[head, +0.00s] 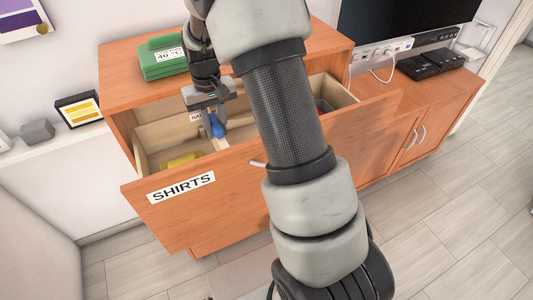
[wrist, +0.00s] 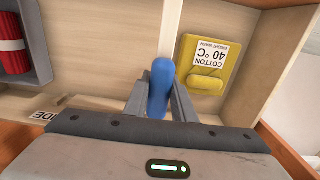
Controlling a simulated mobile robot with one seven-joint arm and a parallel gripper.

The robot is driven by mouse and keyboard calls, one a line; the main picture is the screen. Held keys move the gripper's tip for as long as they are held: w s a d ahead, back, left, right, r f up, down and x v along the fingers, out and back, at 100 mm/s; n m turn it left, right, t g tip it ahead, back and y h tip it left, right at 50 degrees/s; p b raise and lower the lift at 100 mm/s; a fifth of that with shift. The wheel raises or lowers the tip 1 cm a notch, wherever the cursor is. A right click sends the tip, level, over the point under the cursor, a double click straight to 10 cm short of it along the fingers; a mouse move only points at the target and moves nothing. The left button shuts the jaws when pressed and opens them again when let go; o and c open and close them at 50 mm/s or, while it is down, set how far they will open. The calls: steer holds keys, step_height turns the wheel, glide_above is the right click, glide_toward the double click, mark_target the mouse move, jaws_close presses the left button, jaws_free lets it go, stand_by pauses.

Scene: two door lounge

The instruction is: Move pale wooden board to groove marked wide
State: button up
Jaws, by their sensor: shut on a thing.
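My gripper (head: 208,110) is inside the open drawer, with its fingers closed around a blue grip (head: 217,126). In the wrist view the blue grip (wrist: 160,88) stands between the two fingers. The pale wooden board (wrist: 172,28) shows there as a narrow upright strip running away beyond the grip, seen nearly edge-on. In the head view the board is mostly hidden by my gripper and arm. A label ending in "DE" (wrist: 44,115) is partly visible at the lower left of the wrist view. I cannot tell whether the board sits in a groove.
The drawer front (head: 235,190) is labelled SHIRTS. A yellow packet marked COTTON 40 °C (wrist: 207,65) lies right of the board, and a red rolled item (wrist: 12,45) in a grey tray lies left. A green stack (head: 162,60) stands on the cabinet top.

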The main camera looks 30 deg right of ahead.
steer(key=shift+r, duration=0.35)
steer(key=shift+d, duration=0.1)
steer(key=d, duration=2.6)
stand_by(0.9)
steer(key=shift+a, duration=0.1)
steer(key=shift+f, duration=0.1)
steer(key=shift+f, duration=0.15)
steer(key=shift+f+b, duration=1.7)
steer(key=shift+f, duration=0.65)
stand_by(1.3)
